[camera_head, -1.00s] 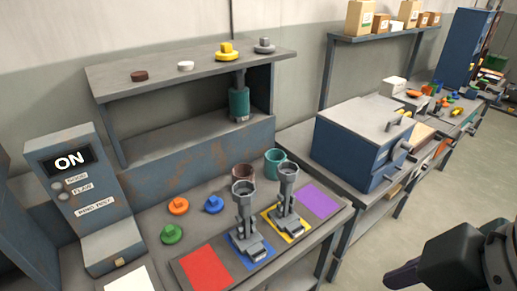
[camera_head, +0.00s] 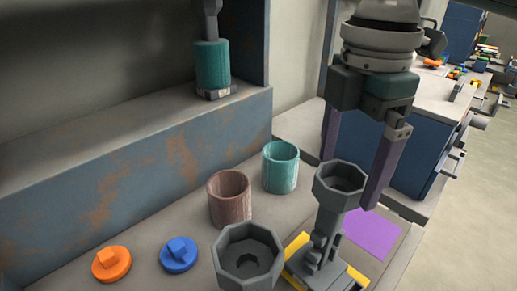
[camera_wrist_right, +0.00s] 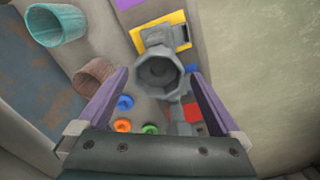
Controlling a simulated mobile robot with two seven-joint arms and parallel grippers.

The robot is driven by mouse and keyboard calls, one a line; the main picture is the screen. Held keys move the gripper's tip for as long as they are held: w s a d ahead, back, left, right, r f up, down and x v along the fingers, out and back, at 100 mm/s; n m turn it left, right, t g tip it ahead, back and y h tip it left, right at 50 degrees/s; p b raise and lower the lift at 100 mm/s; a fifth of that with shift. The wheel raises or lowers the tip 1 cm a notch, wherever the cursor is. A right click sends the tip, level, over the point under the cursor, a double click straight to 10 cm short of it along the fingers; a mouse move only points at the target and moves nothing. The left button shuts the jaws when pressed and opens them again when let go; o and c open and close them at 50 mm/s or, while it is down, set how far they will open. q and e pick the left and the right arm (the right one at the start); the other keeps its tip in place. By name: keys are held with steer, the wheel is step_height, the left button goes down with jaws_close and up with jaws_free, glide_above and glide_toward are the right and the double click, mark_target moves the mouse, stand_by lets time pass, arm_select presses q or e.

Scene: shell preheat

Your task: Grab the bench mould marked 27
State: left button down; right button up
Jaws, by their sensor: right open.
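A grey mould with an octagonal cup (camera_head: 325,225) stands upright on a yellow mat (camera_head: 297,245). A second grey octagonal cup (camera_head: 248,262) is at the bottom edge, its lower part cut off. No number 27 can be read on either. My right gripper (camera_head: 350,180) is open and points down, its two purple fingers just above and behind the mould on the yellow mat. In the right wrist view a grey octagonal cup (camera_wrist_right: 160,72) lies between the open fingers in the picture, with no visible contact. My left gripper is not in view.
A brown cup (camera_head: 230,202) and a teal cup (camera_head: 280,168) stand behind the moulds. Orange (camera_head: 111,263) and blue (camera_head: 178,254) knobbed discs lie at left. A purple mat (camera_head: 372,235) is bare. A teal cylinder (camera_head: 212,66) stands on the shelf ledge; a blue cabinet (camera_head: 415,160) is at right.

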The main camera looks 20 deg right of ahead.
glide_above(337, 241)
steer(key=w, duration=0.2)
steer(key=f, duration=0.6)
steer(key=shift+a+f, duration=0.2)
steer(key=shift+f, duration=0.1)
jaws_close()
